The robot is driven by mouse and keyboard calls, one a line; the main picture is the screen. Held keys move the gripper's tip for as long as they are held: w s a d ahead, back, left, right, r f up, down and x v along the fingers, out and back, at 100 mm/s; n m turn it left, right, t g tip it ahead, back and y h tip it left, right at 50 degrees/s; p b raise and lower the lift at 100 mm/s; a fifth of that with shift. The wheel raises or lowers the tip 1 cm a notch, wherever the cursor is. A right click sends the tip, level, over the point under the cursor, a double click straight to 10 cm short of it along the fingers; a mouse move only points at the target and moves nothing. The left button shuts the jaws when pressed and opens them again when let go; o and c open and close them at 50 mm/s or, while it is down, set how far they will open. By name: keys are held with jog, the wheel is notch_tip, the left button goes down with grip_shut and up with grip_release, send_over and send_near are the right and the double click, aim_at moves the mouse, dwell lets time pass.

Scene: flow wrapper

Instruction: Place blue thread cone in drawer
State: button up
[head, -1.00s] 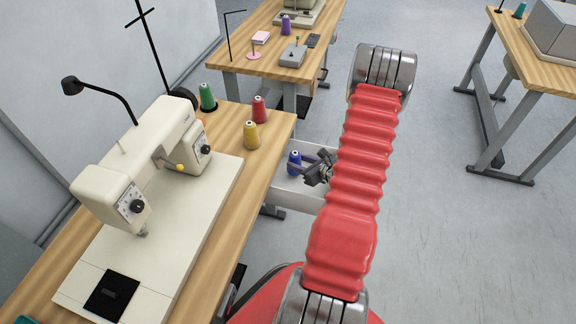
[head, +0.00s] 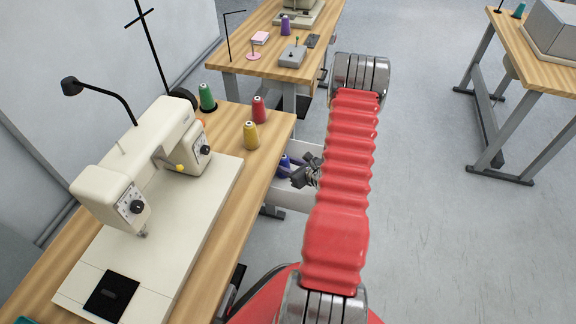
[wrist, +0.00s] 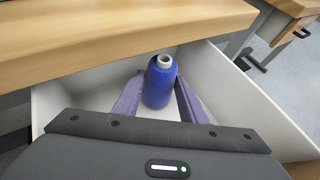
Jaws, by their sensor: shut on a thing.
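The blue thread cone (wrist: 159,86) stands roughly upright between the two purple fingers of my gripper (wrist: 157,98) in the wrist view. My gripper is shut on it. The cone is within the outline of the open white drawer (wrist: 245,92), close to the table edge; I cannot tell whether its base touches the drawer floor. In the head view, the cone (head: 284,161) is partly hidden by the table edge and my gripper (head: 291,166). The drawer (head: 290,195) sticks out from under the table, partly covered by my arm.
The wooden table (head: 225,215) overhangs the drawer's back part. On it stand a sewing machine (head: 165,150) and yellow (head: 251,135), red (head: 259,109) and green (head: 207,97) cones. Another table (head: 245,62) stands behind.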

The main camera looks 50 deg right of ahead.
jog(key=o, duration=1.2)
jog(key=shift+c, duration=0.2)
jog(key=v, duration=1.2)
jog(key=shift+w+a+r, duration=0.1)
